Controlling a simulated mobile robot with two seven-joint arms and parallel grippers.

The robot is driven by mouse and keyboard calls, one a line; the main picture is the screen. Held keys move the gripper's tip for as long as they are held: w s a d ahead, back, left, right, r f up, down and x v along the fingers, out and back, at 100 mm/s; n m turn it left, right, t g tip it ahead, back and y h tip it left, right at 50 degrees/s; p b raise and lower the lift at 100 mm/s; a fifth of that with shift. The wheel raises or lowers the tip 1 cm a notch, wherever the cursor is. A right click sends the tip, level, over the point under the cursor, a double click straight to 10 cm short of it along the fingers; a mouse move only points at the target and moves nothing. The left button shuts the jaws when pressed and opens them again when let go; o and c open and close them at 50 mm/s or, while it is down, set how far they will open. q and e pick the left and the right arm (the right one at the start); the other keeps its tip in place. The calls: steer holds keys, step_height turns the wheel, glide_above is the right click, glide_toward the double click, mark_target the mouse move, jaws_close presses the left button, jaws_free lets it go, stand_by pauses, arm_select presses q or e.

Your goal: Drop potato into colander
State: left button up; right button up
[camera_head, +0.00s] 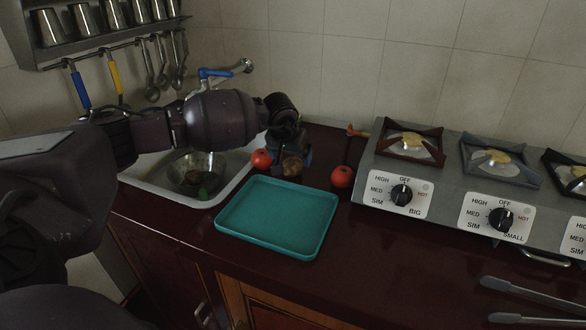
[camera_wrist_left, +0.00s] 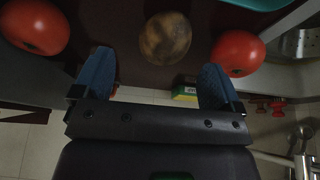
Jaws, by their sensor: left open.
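The brown, mottled potato (camera_head: 291,167) lies on the dark red counter behind the teal tray, between two red tomato-like items. In the left wrist view the potato (camera_wrist_left: 165,38) is just beyond the fingertips, roughly centred between them. My left gripper (camera_wrist_left: 157,62) is open and empty, its blue fingers spread; in the head view the gripper (camera_head: 290,145) is beside the potato, partly hidden by its wrist. The metal colander (camera_head: 213,163) sits in the sink at the left, with a brown item and something green in or near it. My right gripper is out of view.
One red item (camera_head: 261,159) is left of the potato, the other (camera_head: 342,176) right. The empty teal tray (camera_head: 277,218) is in front. A yellow-green sponge-like block (camera_wrist_left: 185,92) shows near the fingers. The stove (camera_head: 450,180) stands right, the tap (camera_head: 222,72) behind the sink.

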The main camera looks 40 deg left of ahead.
mark_target(292, 160)
arm_select(q)
steer(key=x, duration=0.5)
steer(key=shift+w+a+b, duration=0.15)
steer(key=shift+a+b, duration=0.2)
steer(key=shift+b, duration=0.05)
steer(key=shift+c, duration=0.2)
steer(key=c, duration=1)
steer(key=shift+r, duration=0.1)
